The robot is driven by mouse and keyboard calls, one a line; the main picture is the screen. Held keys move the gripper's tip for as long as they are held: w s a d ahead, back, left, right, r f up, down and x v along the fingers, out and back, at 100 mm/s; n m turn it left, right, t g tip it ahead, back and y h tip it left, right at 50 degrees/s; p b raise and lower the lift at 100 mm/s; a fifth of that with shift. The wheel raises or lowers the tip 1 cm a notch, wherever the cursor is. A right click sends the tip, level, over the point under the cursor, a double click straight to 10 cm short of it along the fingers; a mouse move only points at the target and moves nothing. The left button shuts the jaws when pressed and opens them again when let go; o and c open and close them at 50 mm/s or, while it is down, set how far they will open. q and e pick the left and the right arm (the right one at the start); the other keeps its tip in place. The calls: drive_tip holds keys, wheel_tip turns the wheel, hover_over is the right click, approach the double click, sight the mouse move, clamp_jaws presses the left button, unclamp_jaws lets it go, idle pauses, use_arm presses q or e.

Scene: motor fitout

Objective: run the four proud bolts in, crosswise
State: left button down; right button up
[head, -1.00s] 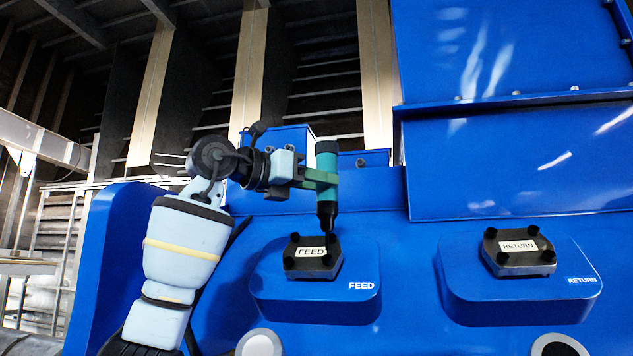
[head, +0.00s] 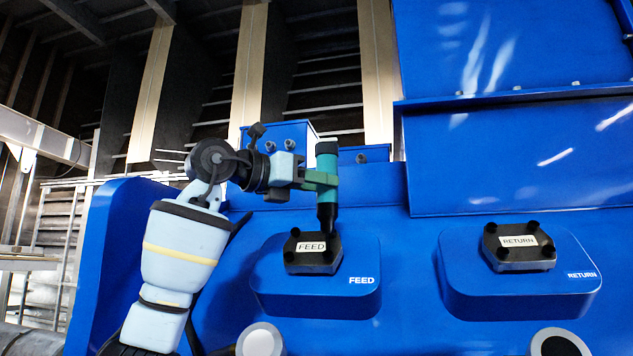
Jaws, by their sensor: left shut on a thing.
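My left gripper (head: 318,180) is shut on a teal and black driver (head: 327,175), held upright. The driver's black tip points down at the back right corner of the FEED plate (head: 312,262), at or just over the bolt there, which the tip hides. The FEED plate is a black block with a white label. Its back left bolt (head: 295,232) and front bolts show as dark heads. The RETURN plate (head: 519,262) to the right has black bolts (head: 532,227) standing at its corners. How far each bolt stands out is hard to tell. My right gripper is out of view.
Both plates sit on raised blue pads on the blue machine housing (head: 400,240). A tall blue casing (head: 500,160) rises behind on the right. A small blue box (head: 285,140) stands behind my left wrist. Space between the two pads is clear.

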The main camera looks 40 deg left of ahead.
sight(318, 162)
use_arm(q)
drive_tip(key=shift+f, duration=0.3)
idle(0.5)
drive_tip(key=shift+r, duration=2.25)
drive_tip(key=c, duration=1.6)
unclamp_jaws()
drive_tip(key=shift+c, duration=0.2)
clamp_jaws()
drive_tip(key=a+r+n+y, duration=0.5)
drive_tip(key=a+n+y, duration=0.1)
drive_tip(key=y, duration=0.3)
drive_tip(key=shift+a+r, duration=0.25)
drive_tip(key=shift+a, duration=0.3)
